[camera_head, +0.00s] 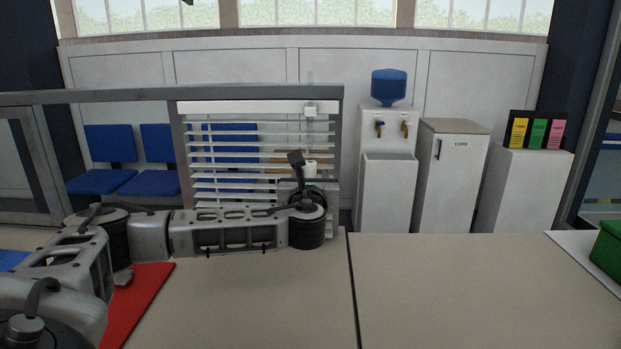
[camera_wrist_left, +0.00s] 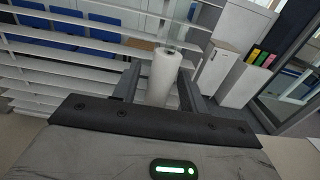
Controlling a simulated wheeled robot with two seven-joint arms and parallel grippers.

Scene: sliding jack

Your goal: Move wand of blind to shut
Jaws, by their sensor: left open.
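A white slatted blind (camera_head: 230,150) hangs in a grey frame behind the table, its slats apart with gaps between them. Its wand shows at the right side, with a small white block (camera_head: 310,109) at the top and a white cylinder handle (camera_head: 311,170) lower down. In the left wrist view the white handle (camera_wrist_left: 164,75) stands between the two dark fingers, with no clear contact on either side. My left gripper (camera_wrist_left: 160,80) is open around or just short of the handle. In the head view my own wrist partly hides this gripper (camera_head: 311,184). My right gripper is out of view.
The beige table (camera_head: 440,290) is mostly clear on the right. A red mat (camera_head: 145,290) lies under my left arm, and a green box (camera_head: 608,248) sits at the right edge. Blue chairs (camera_head: 110,160) and a water dispenser (camera_head: 387,165) stand beyond the table.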

